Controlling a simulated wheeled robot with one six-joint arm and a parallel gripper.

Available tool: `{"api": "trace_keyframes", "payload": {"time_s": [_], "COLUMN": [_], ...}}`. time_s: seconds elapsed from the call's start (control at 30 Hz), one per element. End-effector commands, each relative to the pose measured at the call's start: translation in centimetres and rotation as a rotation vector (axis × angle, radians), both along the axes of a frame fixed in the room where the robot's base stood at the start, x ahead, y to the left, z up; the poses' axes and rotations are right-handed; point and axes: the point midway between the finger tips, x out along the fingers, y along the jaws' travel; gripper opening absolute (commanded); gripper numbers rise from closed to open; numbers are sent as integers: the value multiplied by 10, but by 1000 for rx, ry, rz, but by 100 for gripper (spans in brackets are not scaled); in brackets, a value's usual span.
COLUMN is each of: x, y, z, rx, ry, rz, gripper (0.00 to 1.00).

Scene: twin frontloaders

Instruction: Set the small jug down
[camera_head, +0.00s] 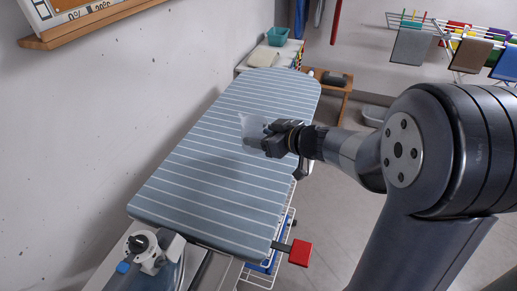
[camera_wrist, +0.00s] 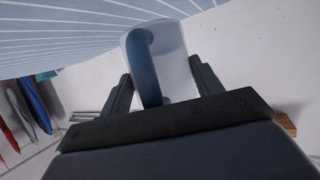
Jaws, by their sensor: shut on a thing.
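The small jug (camera_wrist: 176,65) is translucent, with a blue part showing at its left side in the wrist view. It sits between the two fingers of my gripper (camera_wrist: 164,88), which is shut on it. In the head view the jug (camera_head: 251,128) shows pale and clear at the end of my gripper (camera_head: 262,138), over the middle of the striped blue ironing board (camera_head: 200,170). Whether the jug touches the board cannot be told. My gripper hides part of the jug in the head view.
A white iron-like appliance (camera_head: 152,250) stands at the board's near end. A red block (camera_head: 300,253) juts out beside it. A teal basket (camera_head: 278,36) and a folded cloth (camera_head: 263,60) lie beyond the far end. Drying racks (camera_head: 450,40) stand back right. Most of the board is clear.

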Motion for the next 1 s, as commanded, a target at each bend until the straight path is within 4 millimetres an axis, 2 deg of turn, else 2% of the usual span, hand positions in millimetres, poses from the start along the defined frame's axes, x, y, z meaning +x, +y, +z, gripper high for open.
{"api": "trace_keyframes", "payload": {"time_s": [0.2, 0.3, 0.73, 0.77, 1.0], "x": [0, 0, 0, 0, 0], "y": [0, 0, 0, 0, 0], "z": [-37, -48, -53, -53, -53], "rx": [1, 1, 0, 0, 0], "ry": [4, 1, 0, 0, 0], "rz": [0, -1, 0, 0, 0], "gripper": [35, 35, 35, 62, 82]}}
